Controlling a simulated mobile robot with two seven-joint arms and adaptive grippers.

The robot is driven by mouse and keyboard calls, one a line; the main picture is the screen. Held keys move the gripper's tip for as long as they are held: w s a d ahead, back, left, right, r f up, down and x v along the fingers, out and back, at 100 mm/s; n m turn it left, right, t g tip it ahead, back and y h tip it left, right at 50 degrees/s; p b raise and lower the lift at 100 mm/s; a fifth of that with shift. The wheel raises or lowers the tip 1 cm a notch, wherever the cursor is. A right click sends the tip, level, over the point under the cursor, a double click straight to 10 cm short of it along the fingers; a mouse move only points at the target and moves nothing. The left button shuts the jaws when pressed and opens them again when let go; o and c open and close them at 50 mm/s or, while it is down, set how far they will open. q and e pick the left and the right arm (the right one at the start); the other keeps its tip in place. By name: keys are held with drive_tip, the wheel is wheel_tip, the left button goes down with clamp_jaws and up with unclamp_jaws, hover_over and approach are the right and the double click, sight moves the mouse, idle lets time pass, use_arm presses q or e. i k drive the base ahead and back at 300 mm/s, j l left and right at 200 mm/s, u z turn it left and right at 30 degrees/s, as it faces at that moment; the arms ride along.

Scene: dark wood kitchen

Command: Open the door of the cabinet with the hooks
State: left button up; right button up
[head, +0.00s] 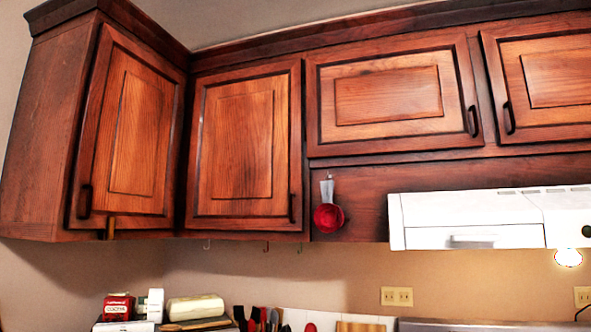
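Small hooks (267,247) hang under the middle wall cabinet, whose door (238,145) has a raised panel and looks shut. Its dark vertical handle (291,208) is at the lower right of the door. Neither of my grippers is in view.
A left cabinet door (138,135) adjoins at an angle. Two upper doors (388,95) (545,80) are on the right, above a white range hood (480,218). A red scoop (328,216) hangs beside the hooks. Below are utensils (262,320), a paper roll (196,307) and boxes (117,306).

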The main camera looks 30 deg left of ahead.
sight(246, 169)
drive_tip(key=u, duration=1.35)
